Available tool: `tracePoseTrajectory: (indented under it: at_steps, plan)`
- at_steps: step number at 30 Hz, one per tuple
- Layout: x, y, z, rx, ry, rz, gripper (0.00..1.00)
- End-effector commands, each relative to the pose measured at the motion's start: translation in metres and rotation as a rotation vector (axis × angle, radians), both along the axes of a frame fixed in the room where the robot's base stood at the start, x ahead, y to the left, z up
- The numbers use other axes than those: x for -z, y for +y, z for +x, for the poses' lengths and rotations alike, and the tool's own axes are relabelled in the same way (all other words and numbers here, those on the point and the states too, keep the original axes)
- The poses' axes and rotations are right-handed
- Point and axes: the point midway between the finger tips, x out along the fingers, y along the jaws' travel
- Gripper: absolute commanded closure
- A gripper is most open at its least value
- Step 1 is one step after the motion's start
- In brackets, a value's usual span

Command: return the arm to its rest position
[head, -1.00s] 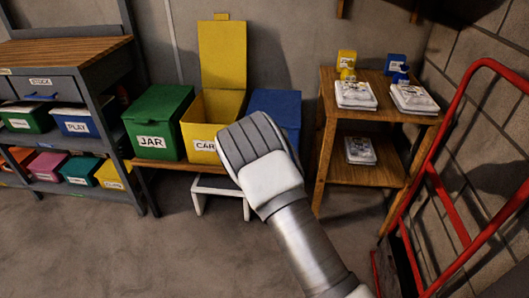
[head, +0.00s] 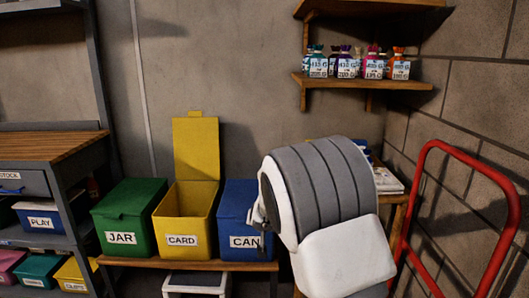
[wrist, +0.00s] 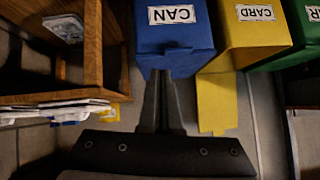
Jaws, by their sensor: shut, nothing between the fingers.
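My arm rises at the right of the centre in the head view, with its grey and white wrist large in front of the wooden side table. My gripper (wrist: 161,75) shows in the wrist view with its dark fingers together and nothing between them. Only a small part of it shows past the wrist in the head view, in front of the blue CAN bin (head: 235,208). In the upside-down wrist view, the fingertips overlap the blue CAN bin (wrist: 174,38); I cannot tell the gap between them.
The yellow CARD bin (head: 182,226) has its lid up. The green JAR bin (head: 125,210) is closed. A red hand truck (head: 412,205) stands at the right. A wall shelf (head: 365,83) holds several small labelled bags (head: 345,66). A workbench (head: 45,150) stands at the left.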

Motion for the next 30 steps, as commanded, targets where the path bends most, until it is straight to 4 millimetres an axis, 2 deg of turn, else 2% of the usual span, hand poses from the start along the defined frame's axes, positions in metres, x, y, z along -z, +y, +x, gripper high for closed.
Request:
tracePoseTrajectory:
  at_steps: [1, 6, 11, 15, 23, 30]
  plan:
    - [-0.018, -0.009, -0.011, -0.002, 0.014, 0.017, 1.00]
    - [-0.062, -0.033, -0.056, -0.025, 0.075, 0.046, 1.00]
    - [-0.096, -0.055, -0.105, -0.051, 0.127, 0.057, 1.00]
    - [-0.119, -0.072, -0.153, -0.074, 0.169, 0.052, 1.00]
    - [-0.144, -0.104, -0.249, -0.104, 0.241, 0.007, 1.00]
    - [-0.144, -0.130, -0.337, -0.100, 0.307, -0.068, 1.00]
